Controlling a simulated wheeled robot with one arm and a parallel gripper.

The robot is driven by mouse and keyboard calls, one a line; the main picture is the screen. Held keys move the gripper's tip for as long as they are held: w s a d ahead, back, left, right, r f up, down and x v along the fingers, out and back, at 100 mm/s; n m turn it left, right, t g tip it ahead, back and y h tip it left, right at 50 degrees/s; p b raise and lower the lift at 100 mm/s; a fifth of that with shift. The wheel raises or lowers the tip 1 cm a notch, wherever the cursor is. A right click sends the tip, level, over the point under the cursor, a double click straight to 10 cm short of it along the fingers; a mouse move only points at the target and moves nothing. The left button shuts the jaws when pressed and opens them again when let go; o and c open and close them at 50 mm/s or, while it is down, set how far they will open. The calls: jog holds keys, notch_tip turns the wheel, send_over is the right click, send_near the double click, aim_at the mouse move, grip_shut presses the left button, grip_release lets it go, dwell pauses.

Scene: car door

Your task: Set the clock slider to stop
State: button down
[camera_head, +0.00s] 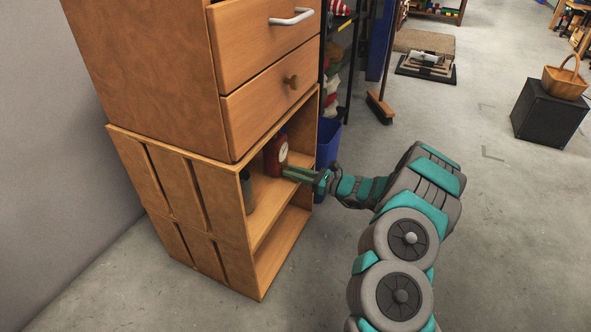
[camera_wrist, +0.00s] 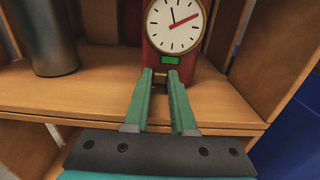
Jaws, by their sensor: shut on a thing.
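The red clock (camera_head: 275,156) stands upright on the upper shelf of the wooden crate. In the wrist view the clock (camera_wrist: 152,53) shows a round white dial (camera_wrist: 174,24) with black hands and a red hand. Below the dial is a small green patch (camera_wrist: 171,60). My gripper (camera_head: 287,172) reaches in from the right to the clock's lower front. In the wrist view its green fingertips (camera_wrist: 160,75) are shut on a small brass-coloured slider (camera_wrist: 159,72) at the clock's base. The slider is partly hidden by the fingers.
A dark grey cylinder (camera_wrist: 45,38) stands on the shelf (camera_wrist: 105,62) left of the clock; it also shows in the head view (camera_head: 246,191). A wooden drawer cabinet (camera_head: 160,65) rests on the crate above. A blue bin (camera_head: 328,143) is just right of the crate. Open floor lies right.

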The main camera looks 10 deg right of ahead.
jog(key=c, duration=0.7)
grip_release()
jog(key=p+v, duration=0.1)
jog(key=v, duration=0.6)
jog(key=shift+s+d, duration=0.2)
jog(key=shift+d, duration=0.05)
